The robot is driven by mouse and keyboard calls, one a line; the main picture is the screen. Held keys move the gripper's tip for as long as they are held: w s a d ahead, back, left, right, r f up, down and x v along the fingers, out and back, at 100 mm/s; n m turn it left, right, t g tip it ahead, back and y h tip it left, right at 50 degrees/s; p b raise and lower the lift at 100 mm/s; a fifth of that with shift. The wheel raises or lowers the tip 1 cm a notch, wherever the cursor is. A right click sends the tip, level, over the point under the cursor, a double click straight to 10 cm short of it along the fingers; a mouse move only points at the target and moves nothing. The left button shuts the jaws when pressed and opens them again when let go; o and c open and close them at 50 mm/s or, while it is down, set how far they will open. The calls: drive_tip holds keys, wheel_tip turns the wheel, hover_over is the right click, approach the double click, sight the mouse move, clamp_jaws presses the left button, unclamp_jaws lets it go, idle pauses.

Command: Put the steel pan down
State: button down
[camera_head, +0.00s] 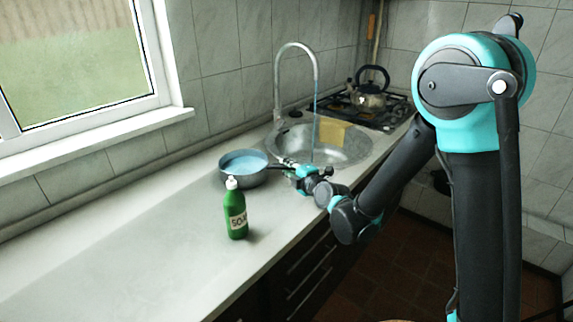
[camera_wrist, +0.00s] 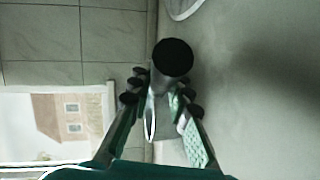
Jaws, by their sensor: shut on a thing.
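The steel pan (camera_head: 232,178) is a grey round pan with a pale blue inside and a dark handle. In the head view it is level, over the counter just left of the sink. I cannot tell whether its base touches the counter. My gripper (camera_head: 286,164) is at the handle, on the pan's right side, and is shut on it. In the wrist view my gripper (camera_wrist: 165,92) has its two fingers close around something, with a dark round shape just beyond the tips. The grip itself is partly hidden there.
A green soap bottle (camera_head: 236,214) stands in front of the pan. The sink (camera_head: 356,151) with its tall tap (camera_head: 277,85) and a yellow sponge (camera_head: 335,130) is to the right. A kettle (camera_head: 368,94) sits on the stove behind. The counter (camera_head: 120,250) at front left is clear.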

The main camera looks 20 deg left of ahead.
drive_tip(key=c, duration=1.4)
unclamp_jaws()
drive_tip(key=v, duration=1.2)
drive_tip(key=shift+r, duration=0.1)
drive_tip(key=w+d+f+m+g+h, duration=0.1)
drive_tip(key=w+d+f+m+h, duration=0.15)
drive_tip(key=d+m, duration=0.6)
drive_tip(key=w+d+f+m+h, duration=0.1)
drive_tip(key=d+f+m+h, duration=0.3)
drive_tip(key=d, duration=0.9)
drive_tip(key=s+d+f+m+g+h, duration=0.1)
drive_tip(key=s+d+f+m+h, duration=0.1)
drive_tip(key=s+d+m, duration=0.2)
drive_tip(key=s+d+f+m+g+h, duration=0.1)
drive_tip(key=s+d+m, duration=0.3)
drive_tip(key=d, duration=0.7)
drive_tip(key=s+d+f+m+g+h, duration=0.2)
drive_tip(key=s+d+f+m+h, duration=0.1)
drive_tip(key=d+m, duration=0.4)
drive_tip(key=shift+s+d+h, duration=0.15)
drive_tip(key=shift+s+h, duration=0.1)
drive_tip(key=shift+s, duration=0.3)
